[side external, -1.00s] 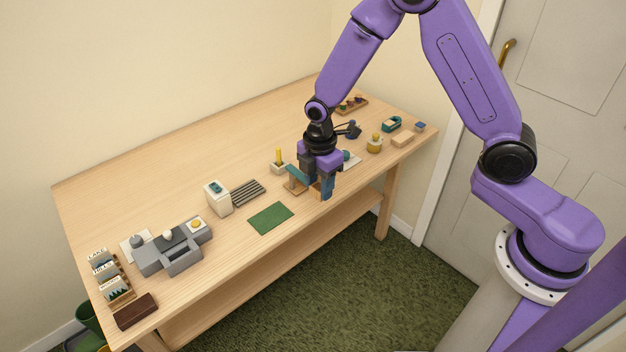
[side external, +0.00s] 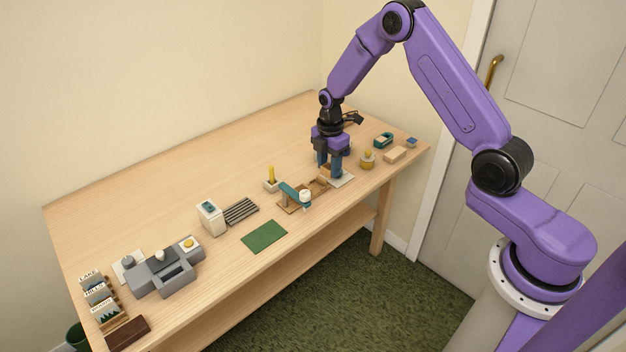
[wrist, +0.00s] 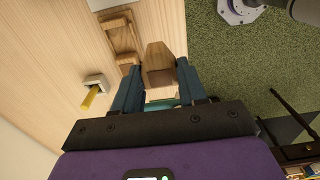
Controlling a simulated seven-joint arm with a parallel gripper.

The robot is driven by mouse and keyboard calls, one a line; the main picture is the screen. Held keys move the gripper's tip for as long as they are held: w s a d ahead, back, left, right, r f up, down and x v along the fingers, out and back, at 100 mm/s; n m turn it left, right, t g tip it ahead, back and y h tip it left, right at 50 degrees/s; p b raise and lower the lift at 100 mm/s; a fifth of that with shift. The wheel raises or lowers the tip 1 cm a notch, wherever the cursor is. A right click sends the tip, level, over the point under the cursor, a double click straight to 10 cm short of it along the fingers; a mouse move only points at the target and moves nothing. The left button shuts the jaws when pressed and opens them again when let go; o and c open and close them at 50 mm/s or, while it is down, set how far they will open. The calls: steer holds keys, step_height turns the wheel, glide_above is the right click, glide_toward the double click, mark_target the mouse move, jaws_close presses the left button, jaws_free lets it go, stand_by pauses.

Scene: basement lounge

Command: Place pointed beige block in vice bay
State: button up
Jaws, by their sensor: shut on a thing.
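My gripper (side external: 331,170) is low over the right part of the table, by a white plate (side external: 343,182). In the wrist view its blue fingers (wrist: 158,88) are shut on the pointed beige block (wrist: 158,63), which looks brownish and has its narrow end away from the palm. The fingers hide the block in the side view. Just left of the gripper is a wooden fixture (side external: 286,207) with a teal arm (side external: 290,191) and a white round end. A wooden tray (side external: 318,188) lies between them. I cannot tell for certain which fixture is the vice bay.
A yellow peg in a pale holder (side external: 271,184) stands behind the fixture. A green mat (side external: 265,237), a white box (side external: 210,218) and a grey multi-part station (side external: 168,268) are farther left. A yellow-topped piece (side external: 367,159) and a beige block (side external: 395,155) are right.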

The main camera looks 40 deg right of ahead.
steer(key=w+f, duration=0.6)
steer(key=shift+w+d+f, duration=0.3)
steer(key=shift+w+f, duration=0.05)
steer(key=shift+w, duration=0.05)
steer(key=shift+w+f, duration=0.1)
steer(key=shift+f, duration=1.5)
steer(key=shift+f, duration=0.35)
steer(key=shift+f, duration=0.3)
steer(key=o, duration=1)
step_height(320, 180, up, 12)
steer(key=shift+r, duration=0.1)
steer(key=shift+a+r, duration=0.1)
steer(key=shift+r, duration=0.55)
